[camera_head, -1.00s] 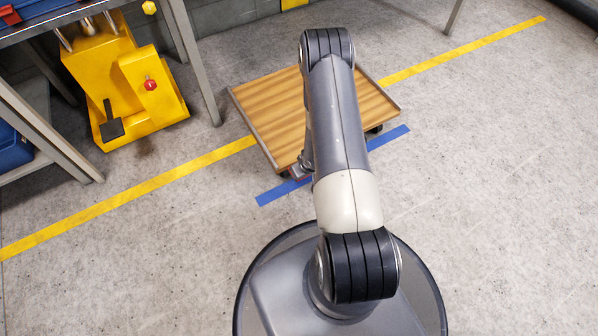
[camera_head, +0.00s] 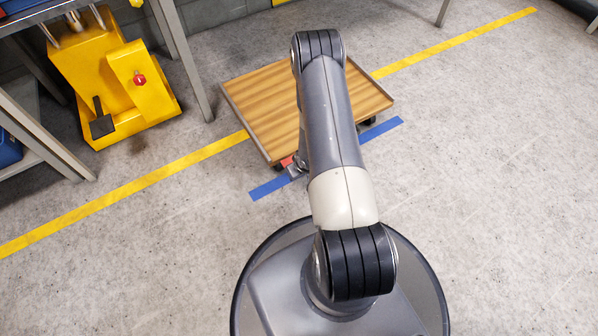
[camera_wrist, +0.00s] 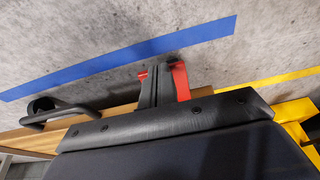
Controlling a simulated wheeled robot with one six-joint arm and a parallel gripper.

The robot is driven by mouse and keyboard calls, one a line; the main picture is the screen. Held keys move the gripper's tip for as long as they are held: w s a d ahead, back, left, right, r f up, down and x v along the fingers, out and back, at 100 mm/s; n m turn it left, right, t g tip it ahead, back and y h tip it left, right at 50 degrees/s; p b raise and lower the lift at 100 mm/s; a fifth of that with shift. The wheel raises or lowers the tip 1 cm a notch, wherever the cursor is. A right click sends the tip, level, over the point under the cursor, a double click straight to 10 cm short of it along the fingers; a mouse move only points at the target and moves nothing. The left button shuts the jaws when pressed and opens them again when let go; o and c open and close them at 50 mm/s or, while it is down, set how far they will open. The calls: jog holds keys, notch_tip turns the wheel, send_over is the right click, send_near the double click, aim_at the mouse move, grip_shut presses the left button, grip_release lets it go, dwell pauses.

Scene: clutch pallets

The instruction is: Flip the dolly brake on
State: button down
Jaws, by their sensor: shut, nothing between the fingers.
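The dolly (camera_head: 250,105) has a wooden deck and stands on the floor beyond my base, across the yellow line. A small red part (camera_head: 288,160), likely the brake pedal, shows at its near edge. In the wrist view the red pedal (camera_wrist: 181,82) stands just right of my gripper (camera_wrist: 148,84), beside the deck edge (camera_wrist: 122,112). A smaller red bit shows left of the fingers. My gripper is shut and empty, low at the dolly's near edge; whether it touches the pedal I cannot tell. My arm hides part of the deck in the head view.
Blue tape (camera_head: 268,188) lies on the floor along the dolly's near side. A yellow machine (camera_head: 110,80) with a red knob stands at the left by a table leg (camera_head: 187,65). The floor to the right is open.

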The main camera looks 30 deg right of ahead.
jog(key=shift+s+f, duration=0.15)
jog(key=shift+f, duration=0.05)
jog(key=p+v, duration=0.4)
jog(key=v, duration=0.7)
jog(key=shift+w, duration=0.25)
